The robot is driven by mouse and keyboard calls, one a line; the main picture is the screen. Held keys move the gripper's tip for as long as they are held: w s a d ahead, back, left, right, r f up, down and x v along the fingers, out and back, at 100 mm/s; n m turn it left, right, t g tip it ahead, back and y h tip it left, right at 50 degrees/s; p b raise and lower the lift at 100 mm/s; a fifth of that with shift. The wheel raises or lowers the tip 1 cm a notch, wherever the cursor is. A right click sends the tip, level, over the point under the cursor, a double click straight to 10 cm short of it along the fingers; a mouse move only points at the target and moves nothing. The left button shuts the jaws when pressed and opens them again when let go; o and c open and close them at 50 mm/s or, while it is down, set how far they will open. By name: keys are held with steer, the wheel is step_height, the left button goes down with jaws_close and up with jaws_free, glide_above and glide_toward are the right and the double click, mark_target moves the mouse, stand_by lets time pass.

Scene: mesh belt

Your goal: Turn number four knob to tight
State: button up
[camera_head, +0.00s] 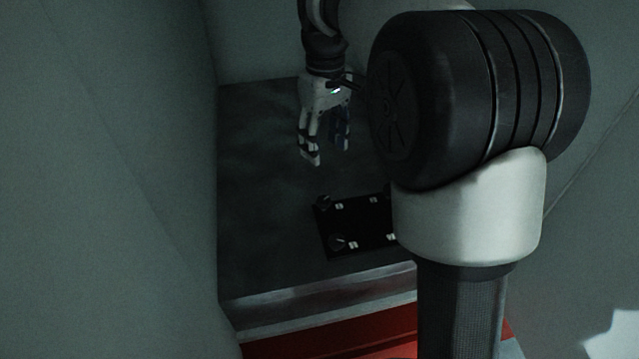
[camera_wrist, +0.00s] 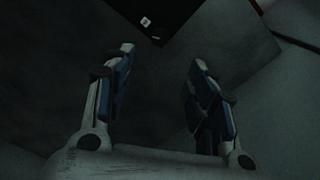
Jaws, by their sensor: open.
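A black panel (camera_head: 355,223) lies on the dark surface in the head view, its right side hidden behind my arm. Two dark knobs show on its left side, an upper knob (camera_head: 323,202) and a lower knob (camera_head: 337,243), with small white labels beside them. I cannot read the numbers, so I cannot tell which is number four. My gripper (camera_head: 327,157) is open and empty, pointing down above and behind the panel, apart from it. In the wrist view my gripper (camera_wrist: 160,70) has its fingers spread, and part of the panel (camera_wrist: 165,12) with a white label shows at the top.
The dark work surface (camera_head: 260,190) is bare left of the panel. Grey walls (camera_head: 130,150) close in on the left and back. A metal edge (camera_head: 300,297) and a red band (camera_head: 340,335) run along the front. The scene is dim.

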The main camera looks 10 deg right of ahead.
mark_target(324, 200)
step_height(324, 200, down, 16)
steer(key=b, duration=0.3)
steer(key=shift+r, duration=0.1)
steer(key=shift+c, duration=0.6)
steer(key=c, duration=0.9)
